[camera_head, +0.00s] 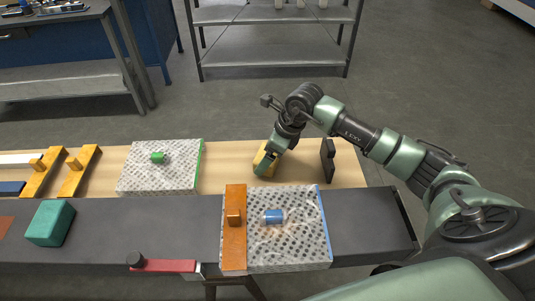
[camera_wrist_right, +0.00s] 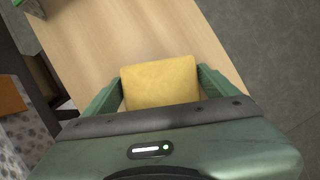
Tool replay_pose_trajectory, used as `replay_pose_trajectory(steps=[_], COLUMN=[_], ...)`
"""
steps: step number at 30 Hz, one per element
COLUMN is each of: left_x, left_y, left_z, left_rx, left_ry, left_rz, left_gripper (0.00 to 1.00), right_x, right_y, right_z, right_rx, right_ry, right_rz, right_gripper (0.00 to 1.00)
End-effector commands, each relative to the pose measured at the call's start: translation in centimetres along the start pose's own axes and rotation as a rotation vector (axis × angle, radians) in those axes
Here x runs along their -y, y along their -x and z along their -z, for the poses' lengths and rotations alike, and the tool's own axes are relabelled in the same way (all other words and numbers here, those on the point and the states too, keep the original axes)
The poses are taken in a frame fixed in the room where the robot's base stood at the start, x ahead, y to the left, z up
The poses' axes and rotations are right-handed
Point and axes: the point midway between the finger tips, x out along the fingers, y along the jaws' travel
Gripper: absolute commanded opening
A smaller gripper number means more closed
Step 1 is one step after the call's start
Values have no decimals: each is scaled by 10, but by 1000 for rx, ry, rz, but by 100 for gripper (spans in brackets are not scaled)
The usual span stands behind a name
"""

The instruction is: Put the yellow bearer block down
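The yellow bearer block (camera_head: 262,161) is at my right gripper (camera_head: 271,153), over the light wooden table (camera_head: 228,160). In the right wrist view the yellow block (camera_wrist_right: 160,84) sits between the two green fingers of my right gripper (camera_wrist_right: 160,88), which look closed against its sides. I cannot tell whether the block's underside touches the wood. The gripper partly covers the block in the head view. My left gripper is not in view.
A perforated panel with a green knob (camera_head: 157,157) lies left on the wood. A dark upright piece (camera_head: 327,160) stands right. On the nearer dark surface (camera_head: 150,225) are a teal block (camera_head: 50,222), a red bar (camera_head: 165,265) and another panel with an orange bar (camera_head: 235,245).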

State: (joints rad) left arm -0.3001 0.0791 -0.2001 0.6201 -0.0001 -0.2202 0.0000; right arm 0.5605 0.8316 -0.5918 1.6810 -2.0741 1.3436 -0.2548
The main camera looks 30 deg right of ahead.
Motion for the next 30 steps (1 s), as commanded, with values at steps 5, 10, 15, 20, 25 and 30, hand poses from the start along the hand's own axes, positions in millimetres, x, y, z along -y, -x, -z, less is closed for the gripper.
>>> replay_pose_trajectory(steps=[5,10,15,20,25,30], left_x=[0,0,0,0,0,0], left_y=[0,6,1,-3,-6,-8], left_z=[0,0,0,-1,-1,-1], left_rx=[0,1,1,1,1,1], left_ry=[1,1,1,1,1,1], left_rz=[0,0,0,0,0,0], left_gripper=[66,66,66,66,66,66], right_x=[0,0,2,2,1,1], right_y=[0,6,28,64,97,118], right_z=[0,-2,-2,-1,-1,-2], right_rx=[0,0,2,1,0,0], right_ry=[0,0,1,2,1,1], right_rz=[0,0,5,5,3,2], right_gripper=[100,100,100,100,100,100])
